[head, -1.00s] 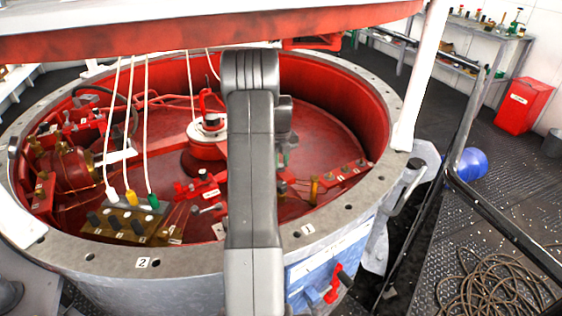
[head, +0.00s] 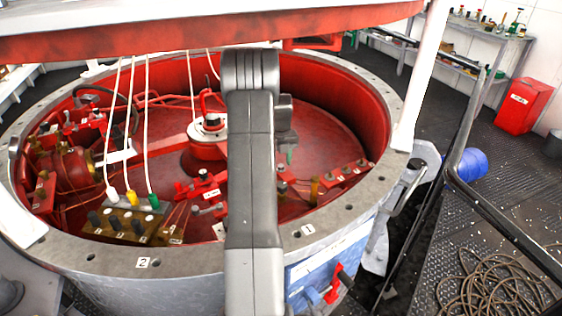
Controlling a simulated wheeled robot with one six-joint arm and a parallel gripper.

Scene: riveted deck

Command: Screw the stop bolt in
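My grey arm rises through the middle of the head view and hides part of the red interior of the round drum (head: 345,137). The part of my gripper (head: 287,142) that shows is a small dark piece just right of the arm, above the red floor; its fingers are not clear. A small greenish tip shows beneath it, too small to name. I cannot single out the stop bolt.
White, yellow and green plugs on cords meet a brass block (head: 128,222) at left. The drum's grey rim (head: 190,262) surrounds everything; a red beam (head: 190,30) hangs overhead. Right: handrail, blue drum (head: 473,164), coiled rope (head: 492,285).

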